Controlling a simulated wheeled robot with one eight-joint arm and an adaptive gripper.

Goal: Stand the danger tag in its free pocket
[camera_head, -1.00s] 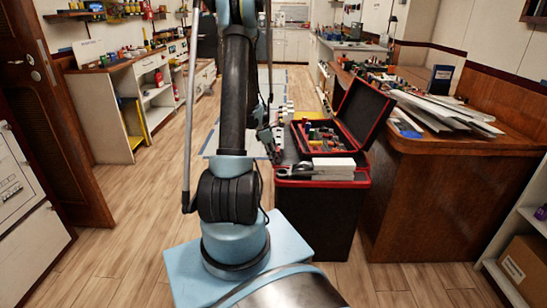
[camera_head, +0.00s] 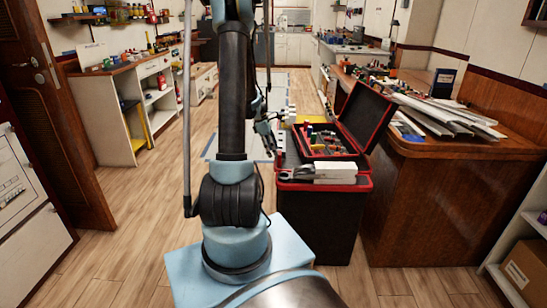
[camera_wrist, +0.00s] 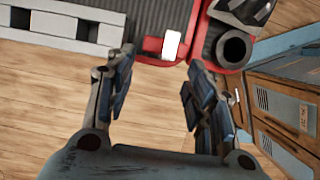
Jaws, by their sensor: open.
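A small red piece with a white patch (camera_wrist: 171,45) shows in the wrist view against the toolbox's dark, red-edged top; it may be the danger tag, but I cannot be sure. I cannot tell which opening is a free pocket. My gripper (camera_wrist: 157,72) is open and empty, its fingers either side of the view below the red piece. In the head view my gripper (camera_head: 267,130) hangs at the toolbox's left side.
The black toolbox (camera_head: 318,220) with red trim stands open, its lid (camera_head: 365,115) raised at right and tools inside. A dark grey tool with a round end (camera_wrist: 235,47) lies right of the red piece. A wooden counter (camera_head: 430,215) stands close at right. The floor at left is clear.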

